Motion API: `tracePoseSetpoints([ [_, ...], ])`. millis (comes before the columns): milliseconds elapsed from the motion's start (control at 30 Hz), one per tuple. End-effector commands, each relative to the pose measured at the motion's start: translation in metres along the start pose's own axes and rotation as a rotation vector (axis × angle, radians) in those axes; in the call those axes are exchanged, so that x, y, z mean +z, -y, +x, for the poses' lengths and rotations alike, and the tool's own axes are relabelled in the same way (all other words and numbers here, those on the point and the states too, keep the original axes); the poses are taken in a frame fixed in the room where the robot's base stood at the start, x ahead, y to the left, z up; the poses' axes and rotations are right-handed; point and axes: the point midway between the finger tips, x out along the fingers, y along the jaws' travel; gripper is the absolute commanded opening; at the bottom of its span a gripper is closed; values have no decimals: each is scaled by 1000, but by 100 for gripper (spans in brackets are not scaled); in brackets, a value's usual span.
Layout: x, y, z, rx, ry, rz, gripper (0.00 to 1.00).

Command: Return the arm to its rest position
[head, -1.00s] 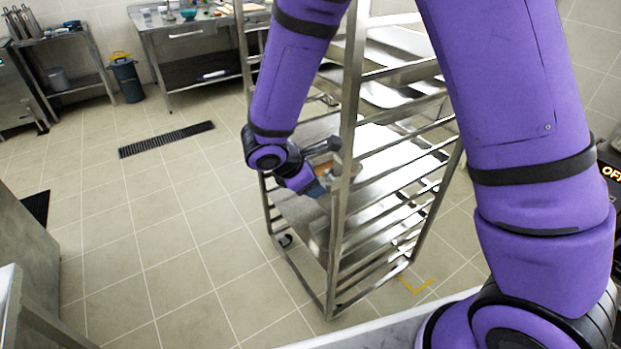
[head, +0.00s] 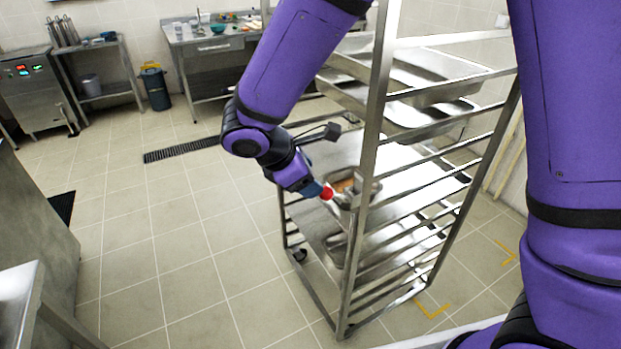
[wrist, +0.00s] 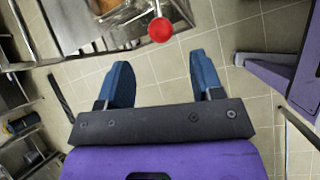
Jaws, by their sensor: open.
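My gripper (head: 320,191) is at the left side of the metal rack, at the end of my purple arm. In the wrist view its two blue fingers (wrist: 163,75) stand wide apart with only floor between them. A red ball-shaped knob (wrist: 160,29) lies just beyond the fingertips and is not held. The knob also shows in the head view (head: 327,193), close to the fingertips, beside a small metal pan (head: 369,190) with brownish contents on the rack. Whether the knob is fixed to the pan is unclear.
The tall metal rack (head: 380,130) with trays stands right beside my gripper, its front post close to the fingers. Tiled floor (head: 190,240) is open to the left. A steel counter (head: 30,235) edges the left. Worktables (head: 215,45) and a bin (head: 155,88) stand at the back.

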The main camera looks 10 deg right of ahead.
Motion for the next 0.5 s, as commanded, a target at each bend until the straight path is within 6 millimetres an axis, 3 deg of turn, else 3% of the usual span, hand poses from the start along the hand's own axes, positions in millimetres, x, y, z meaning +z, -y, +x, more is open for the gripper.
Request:
tracePoseSetpoints([
  [333, 1, 0, 0, 0, -1, 5, 60],
  [500, 29, 0, -7, -20, -19, 101, 60],
])
